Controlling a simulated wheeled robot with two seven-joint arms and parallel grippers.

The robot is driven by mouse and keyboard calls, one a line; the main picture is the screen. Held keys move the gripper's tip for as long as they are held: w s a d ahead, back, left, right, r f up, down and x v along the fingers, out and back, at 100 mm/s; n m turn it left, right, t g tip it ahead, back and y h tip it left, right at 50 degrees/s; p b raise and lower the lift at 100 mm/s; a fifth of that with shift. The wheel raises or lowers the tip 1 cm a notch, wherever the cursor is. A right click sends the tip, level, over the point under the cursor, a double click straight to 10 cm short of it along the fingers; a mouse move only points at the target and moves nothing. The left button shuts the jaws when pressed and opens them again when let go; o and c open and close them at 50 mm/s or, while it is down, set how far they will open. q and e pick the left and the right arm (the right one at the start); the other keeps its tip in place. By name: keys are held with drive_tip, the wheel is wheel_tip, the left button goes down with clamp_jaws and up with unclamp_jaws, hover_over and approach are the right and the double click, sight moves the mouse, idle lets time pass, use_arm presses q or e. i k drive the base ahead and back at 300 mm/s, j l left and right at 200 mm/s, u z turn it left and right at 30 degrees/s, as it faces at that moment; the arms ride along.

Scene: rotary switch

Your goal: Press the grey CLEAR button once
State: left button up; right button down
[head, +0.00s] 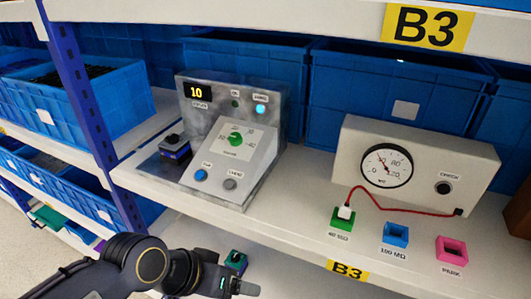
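The grey control panel (212,150) stands on the shelf left of centre. A green knob (236,140) on a white dial is above. The display (196,92) reads 10, and a cyan lamp (260,109) is lit. My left gripper (246,288) is low in front of the shelf, below and apart from the grey button; its finger opening is unclear. My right gripper is out of view.
A meter box (350,140) with a red lead to a green socket (342,220) stands right. Blue (395,234) and pink (451,251) sockets sit beside it. A dark blue block (174,150) touches or nearly touches the panel's left. The shelf's front edge lies above my gripper.

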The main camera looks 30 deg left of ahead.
sight(229, 184)
drive_tip(key=u, duration=1.25)
